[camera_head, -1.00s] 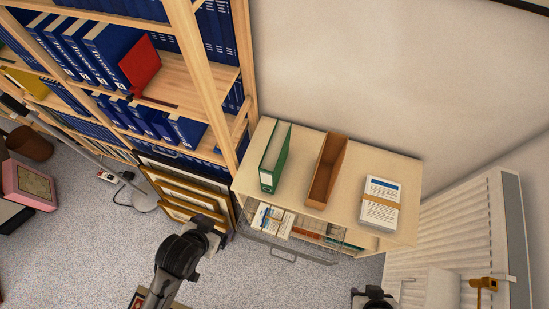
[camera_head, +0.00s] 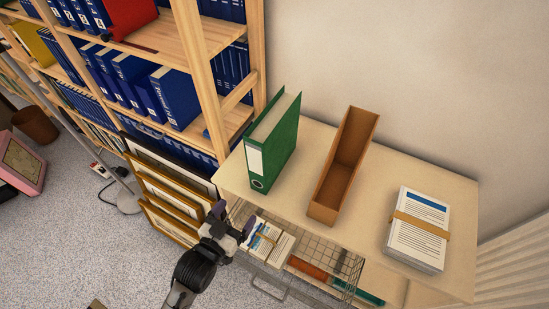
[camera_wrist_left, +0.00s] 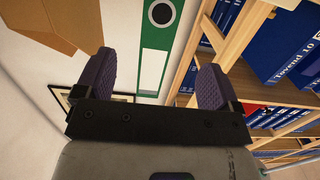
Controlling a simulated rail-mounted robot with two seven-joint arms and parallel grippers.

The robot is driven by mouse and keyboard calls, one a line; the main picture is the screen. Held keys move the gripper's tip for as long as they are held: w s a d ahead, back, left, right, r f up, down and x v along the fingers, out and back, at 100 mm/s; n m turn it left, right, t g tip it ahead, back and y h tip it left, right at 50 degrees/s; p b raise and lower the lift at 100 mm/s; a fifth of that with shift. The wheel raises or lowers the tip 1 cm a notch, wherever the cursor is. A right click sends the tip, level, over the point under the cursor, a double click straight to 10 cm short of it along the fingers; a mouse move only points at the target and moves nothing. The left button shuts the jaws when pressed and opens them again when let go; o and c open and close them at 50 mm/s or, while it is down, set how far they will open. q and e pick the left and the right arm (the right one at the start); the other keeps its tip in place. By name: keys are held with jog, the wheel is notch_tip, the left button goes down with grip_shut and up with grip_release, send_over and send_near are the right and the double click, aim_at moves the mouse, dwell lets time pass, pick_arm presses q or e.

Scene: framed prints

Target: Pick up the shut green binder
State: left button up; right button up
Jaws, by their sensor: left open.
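The shut green binder (camera_head: 275,145) stands upright on the pale cabinet top (camera_head: 318,135), near its left end, with its spine and white label facing front. My left gripper (camera_head: 234,218) is open and empty, in front of the cabinet and apart from the binder. In the left wrist view, the binder's spine (camera_wrist_left: 156,62) shows its white label and round finger hole beyond the space between my two purple-padded fingers. My right gripper is out of view.
A brown open cardboard file box (camera_head: 345,165) stands right of the binder. A strapped paper stack (camera_head: 418,228) lies farther right. A wire basket (camera_head: 318,268) sticks out below the top. A wooden shelf (camera_head: 205,85) with blue binders and framed prints (camera_head: 165,190) stand left.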

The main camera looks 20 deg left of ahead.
aim_at(257, 184)
pick_arm(q)
jog(key=shift+t, duration=0.5)
jog(key=w+b, duration=0.1)
jog(key=w, duration=0.2)
jog(key=w+d+f+b, duration=0.1)
jog(key=w, duration=0.2)
jog(key=w+f+b, duration=0.1)
jog(key=w+b, duration=0.1)
jog(key=w, duration=0.1)
jog(key=shift+w+d, duration=0.1)
jog(key=shift+d, duration=0.3)
jog(key=shift+w+d+b, duration=0.1)
jog(key=shift+w+b, duration=0.2)
jog(key=shift+w, duration=0.2)
jog(key=w, duration=0.1)
jog(key=w+b, duration=0.1)
jog(key=w, duration=0.2)
jog(key=shift+w+d+r+b, duration=0.1)
jog(key=shift+d+b, duration=0.2)
jog(key=shift+d, duration=0.05)
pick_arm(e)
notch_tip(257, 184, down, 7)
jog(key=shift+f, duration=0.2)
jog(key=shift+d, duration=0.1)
